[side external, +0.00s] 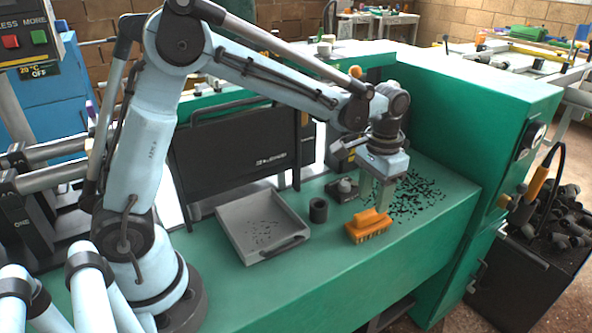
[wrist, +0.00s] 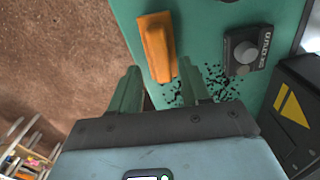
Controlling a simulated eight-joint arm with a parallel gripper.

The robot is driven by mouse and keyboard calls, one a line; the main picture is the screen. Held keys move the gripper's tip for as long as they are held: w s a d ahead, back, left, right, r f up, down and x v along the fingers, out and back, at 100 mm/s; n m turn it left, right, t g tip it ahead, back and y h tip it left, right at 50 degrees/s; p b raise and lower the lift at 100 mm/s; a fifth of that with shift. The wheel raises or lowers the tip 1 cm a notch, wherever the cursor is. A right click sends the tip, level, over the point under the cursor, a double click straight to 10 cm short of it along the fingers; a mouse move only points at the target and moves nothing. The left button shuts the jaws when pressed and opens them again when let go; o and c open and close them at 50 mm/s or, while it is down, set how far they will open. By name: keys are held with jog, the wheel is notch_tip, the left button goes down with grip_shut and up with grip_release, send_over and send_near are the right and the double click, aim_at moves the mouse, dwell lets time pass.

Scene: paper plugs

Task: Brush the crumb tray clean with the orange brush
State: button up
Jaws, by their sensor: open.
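The orange brush (side external: 369,226) lies on the green bench, bristles down, and also shows in the wrist view (wrist: 158,47). The grey crumb tray (side external: 228,215) sits to its left on the bench, with dark crumbs (side external: 263,233) on its floor. My gripper (side external: 383,200) is above the bench, just behind the brush in the side view. In the wrist view its two fingers (wrist: 160,88) are apart with nothing held between them. I cannot tell from these frames how high the fingertips are above the bench.
Dark scraps (side external: 415,195) are scattered on the bench right of my gripper. A tall green cabinet (side external: 470,120) bounds the right side.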

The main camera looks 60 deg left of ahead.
aim_at(371, 211)
jog(key=shift+f, duration=1.65)
grip_shut()
jog(key=shift+r, duration=0.1)
jog(key=shift+r, duration=2.95)
